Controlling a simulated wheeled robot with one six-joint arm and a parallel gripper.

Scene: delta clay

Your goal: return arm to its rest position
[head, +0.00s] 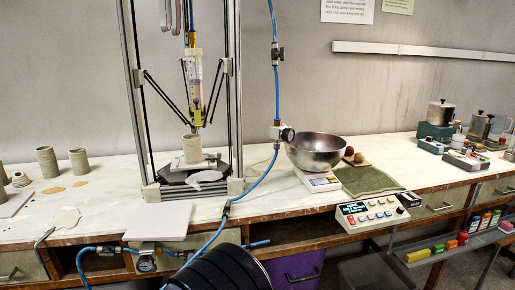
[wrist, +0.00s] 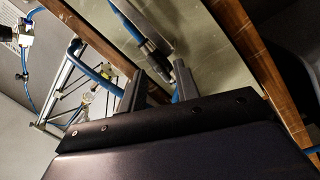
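My gripper (wrist: 158,84) shows in the wrist view, its two dark fingers apart with a gap between them. I see nothing held between them. Beyond the fingers are a stretch of blue hose and a grey metal fitting, which look apart from the fingers. In the head view a dark ribbed part of my own arm (head: 222,270) rises at the bottom edge, in front of the bench. The gripper itself does not show in the head view.
A clay printer (head: 235,90) stands on the white bench (head: 110,190). A blue hose (head: 262,178) and gauge (head: 146,263) hang near my arm. A steel bowl (head: 316,150), green cloth (head: 368,180) and control box (head: 371,212) lie to the right. A purple bin (head: 296,270) sits below.

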